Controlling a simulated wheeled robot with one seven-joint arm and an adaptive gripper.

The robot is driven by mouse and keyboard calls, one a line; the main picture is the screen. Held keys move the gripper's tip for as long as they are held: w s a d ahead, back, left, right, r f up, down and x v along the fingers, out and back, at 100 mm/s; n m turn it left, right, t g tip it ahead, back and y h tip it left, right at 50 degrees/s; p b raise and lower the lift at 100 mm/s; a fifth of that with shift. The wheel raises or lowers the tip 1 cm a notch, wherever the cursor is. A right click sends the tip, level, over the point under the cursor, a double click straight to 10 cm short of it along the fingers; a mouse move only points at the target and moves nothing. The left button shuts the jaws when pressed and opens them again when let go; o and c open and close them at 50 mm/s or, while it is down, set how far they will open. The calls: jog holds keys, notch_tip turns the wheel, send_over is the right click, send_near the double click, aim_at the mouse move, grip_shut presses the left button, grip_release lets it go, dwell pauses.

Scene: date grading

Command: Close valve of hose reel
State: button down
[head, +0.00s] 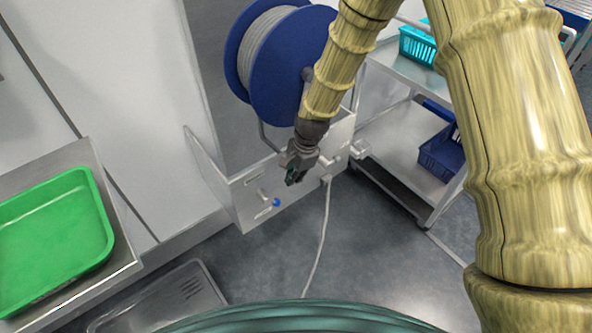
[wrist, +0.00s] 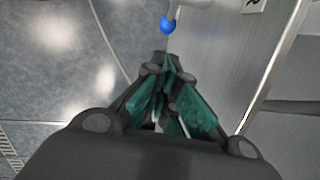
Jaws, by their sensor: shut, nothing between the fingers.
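The hose reel (head: 285,75) has a blue drum wound with grey hose and stands at the back, above a metal panel (head: 230,192). A small valve with a blue knob (head: 276,202) sits low on the panel's face. In the wrist view the blue knob (wrist: 167,25) shows at the top, just beyond my fingertips. My gripper (head: 292,179) is shut and empty in front of the panel, up and to the right of the blue knob in the head view. In the wrist view my fingers (wrist: 165,62) point toward the knob, with a gap between them.
A green tray (head: 103,250) lies on a metal table at the left. A steel cart (head: 405,160) with a dark blue basket (head: 440,153) and a turquoise basket (head: 417,45) stands at the right. A pale hose (head: 322,240) hangs to the floor. The floor before the panel is otherwise open.

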jog(key=a+f, duration=0.4)
jog(key=f, duration=0.2)
jog(key=shift+s+f, duration=0.15)
jog(key=shift+s, duration=0.3)
